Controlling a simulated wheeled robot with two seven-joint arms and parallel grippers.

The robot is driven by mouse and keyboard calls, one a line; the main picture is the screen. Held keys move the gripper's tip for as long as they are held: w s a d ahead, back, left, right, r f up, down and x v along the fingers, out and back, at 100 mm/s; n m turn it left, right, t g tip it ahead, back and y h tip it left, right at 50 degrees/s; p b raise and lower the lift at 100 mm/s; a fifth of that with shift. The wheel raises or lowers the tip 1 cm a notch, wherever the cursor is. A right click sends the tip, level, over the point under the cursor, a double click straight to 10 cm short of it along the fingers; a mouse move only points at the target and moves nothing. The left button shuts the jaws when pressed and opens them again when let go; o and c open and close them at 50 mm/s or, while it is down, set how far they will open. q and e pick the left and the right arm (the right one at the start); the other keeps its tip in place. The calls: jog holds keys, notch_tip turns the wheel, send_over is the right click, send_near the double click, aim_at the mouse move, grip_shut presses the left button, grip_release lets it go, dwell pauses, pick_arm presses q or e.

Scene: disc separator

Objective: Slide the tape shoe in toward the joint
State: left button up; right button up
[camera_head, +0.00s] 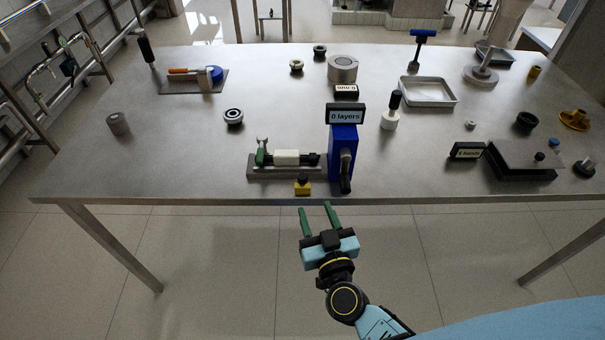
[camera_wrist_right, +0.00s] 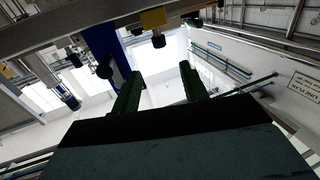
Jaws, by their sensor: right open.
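A small yellow block with a dark knob (camera_head: 302,188), which looks like the tape shoe, sits at the table's front edge. It also shows at the top of the right wrist view (camera_wrist_right: 153,18). Behind it is a grey fixture (camera_head: 256,172) holding a rod with a white middle piece (camera_head: 287,157), perhaps the joint. A blue upright housing (camera_head: 341,140) with a dark lever stands just right of it, under a "0 layers" sign (camera_head: 345,114). My right gripper (camera_head: 316,210) is open and empty, in front of the table edge, below and apart from the yellow block. My left gripper is out of view.
A black-and-white ring (camera_head: 233,117) and a grey cylinder (camera_head: 118,123) stand to the left. A white base with black handle (camera_head: 390,119), a shallow tray (camera_head: 429,92) and a dark plate (camera_head: 525,160) with a "hands" sign (camera_head: 467,151) are to the right.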

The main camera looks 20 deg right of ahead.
aim_at(302, 176)
jog(key=w+b, duration=0.1)
jog(key=w, duration=1.1)
jog(key=shift+d, duration=0.1)
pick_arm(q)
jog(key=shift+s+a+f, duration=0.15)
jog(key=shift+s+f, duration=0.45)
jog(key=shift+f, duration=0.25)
pick_arm(e)
grip_shut()
